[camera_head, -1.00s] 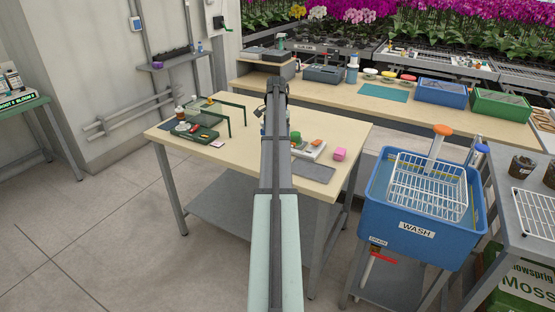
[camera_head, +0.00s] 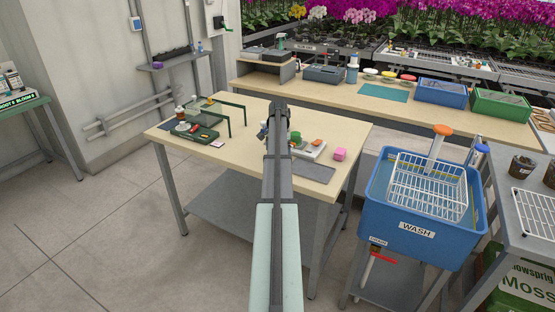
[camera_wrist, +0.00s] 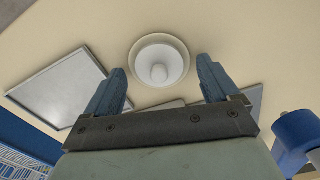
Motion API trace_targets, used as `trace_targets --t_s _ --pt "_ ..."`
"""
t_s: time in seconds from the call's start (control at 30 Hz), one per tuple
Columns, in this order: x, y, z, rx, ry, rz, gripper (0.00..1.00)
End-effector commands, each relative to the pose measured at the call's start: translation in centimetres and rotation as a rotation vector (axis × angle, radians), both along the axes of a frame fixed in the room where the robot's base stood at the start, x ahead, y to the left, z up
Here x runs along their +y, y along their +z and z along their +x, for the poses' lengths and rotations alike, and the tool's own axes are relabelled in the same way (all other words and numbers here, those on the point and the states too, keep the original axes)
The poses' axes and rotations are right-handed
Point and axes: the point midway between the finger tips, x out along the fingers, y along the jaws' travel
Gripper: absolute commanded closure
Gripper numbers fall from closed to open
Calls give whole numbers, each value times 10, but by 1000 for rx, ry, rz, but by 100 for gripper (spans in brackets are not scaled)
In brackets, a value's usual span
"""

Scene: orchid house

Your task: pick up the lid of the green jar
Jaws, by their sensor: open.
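In the head view my arm covers the gripper and part of the table. A small green round thing (camera_head: 296,137) sits just right of the arm; I cannot tell if it is the green jar.
A blue wash tub (camera_head: 390,225) stands right. The wrist view shows a flat pale tray (camera_wrist: 60,82) and a blue cylinder (camera_wrist: 295,132).

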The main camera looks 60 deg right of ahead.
Motion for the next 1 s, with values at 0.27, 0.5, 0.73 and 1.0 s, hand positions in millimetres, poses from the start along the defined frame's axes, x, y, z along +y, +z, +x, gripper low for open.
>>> trace_targets --t_s 0.27,0.5,0.73,1.0 --pt "0 0 0 0 0 0 26" --pt "0 0 0 0 0 0 49" --pt "0 0 0 0 0 0 70" --pt "0 3 0 0 0 0 70"
